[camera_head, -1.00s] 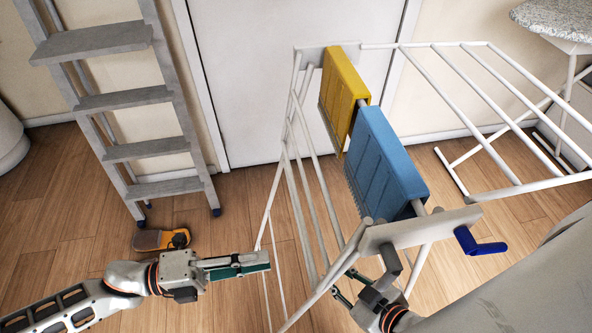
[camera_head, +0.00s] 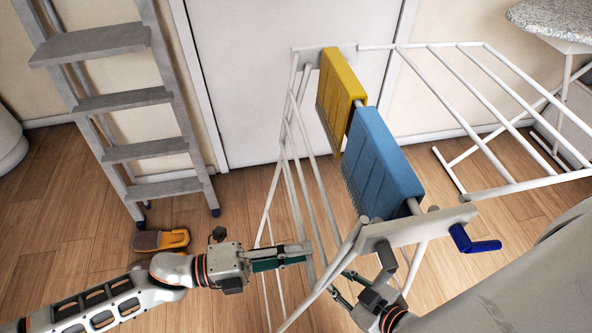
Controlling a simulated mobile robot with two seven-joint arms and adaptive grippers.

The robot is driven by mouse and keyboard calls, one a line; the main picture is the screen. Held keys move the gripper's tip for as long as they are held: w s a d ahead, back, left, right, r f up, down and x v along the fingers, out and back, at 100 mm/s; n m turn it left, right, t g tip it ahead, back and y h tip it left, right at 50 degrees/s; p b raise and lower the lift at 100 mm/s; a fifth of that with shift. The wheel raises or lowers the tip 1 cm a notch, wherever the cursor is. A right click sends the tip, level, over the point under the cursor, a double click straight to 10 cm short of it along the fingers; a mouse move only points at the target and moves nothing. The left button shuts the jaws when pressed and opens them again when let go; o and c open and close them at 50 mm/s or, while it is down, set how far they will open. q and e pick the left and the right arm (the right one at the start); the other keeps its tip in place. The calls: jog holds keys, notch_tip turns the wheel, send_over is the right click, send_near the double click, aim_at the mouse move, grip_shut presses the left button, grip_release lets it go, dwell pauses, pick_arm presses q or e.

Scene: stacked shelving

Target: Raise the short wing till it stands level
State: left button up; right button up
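The white drying rack has one wing (camera_head: 303,190) on its left side that hangs steeply down. The wing on the right (camera_head: 480,90) stands out about level. My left gripper (camera_head: 308,251) points right, with its fingertips at the bars of the hanging wing; whether it touches them is unclear. Its fingers are seen side-on, so their gap does not show. My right gripper (camera_head: 342,285) is low at the rack's near end, below the end plate (camera_head: 418,228). Its fingers look apart beside a white tube, and the rack partly hides it.
A yellow panel (camera_head: 342,90) and a blue panel (camera_head: 380,165) sit on the rack's middle. A blue crank-like handle (camera_head: 474,240) sticks out at the near end. A grey ladder (camera_head: 135,98) and an orange-and-brown object (camera_head: 160,240) are at left. An ironing board (camera_head: 555,20) is at upper right.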

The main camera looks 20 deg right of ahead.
pick_arm(q)
jog(key=shift+c, duration=0.3)
pick_arm(e)
jog(key=shift+w, duration=0.15)
pick_arm(q)
grip_shut()
pick_arm(e)
jog(key=shift+w+r, duration=0.25)
jog(key=shift+w, duration=0.05)
pick_arm(q)
jog(key=shift+a, duration=0.1)
jog(key=a, duration=0.1)
jog(key=a+r, duration=0.1)
jog(key=w+a, duration=0.1)
jog(key=a, duration=0.1)
jog(key=shift+r+p, duration=0.15)
jog(key=shift+p, duration=0.2)
pick_arm(e)
jog(key=shift+r, duration=0.55)
jog(key=shift+w, duration=0.15)
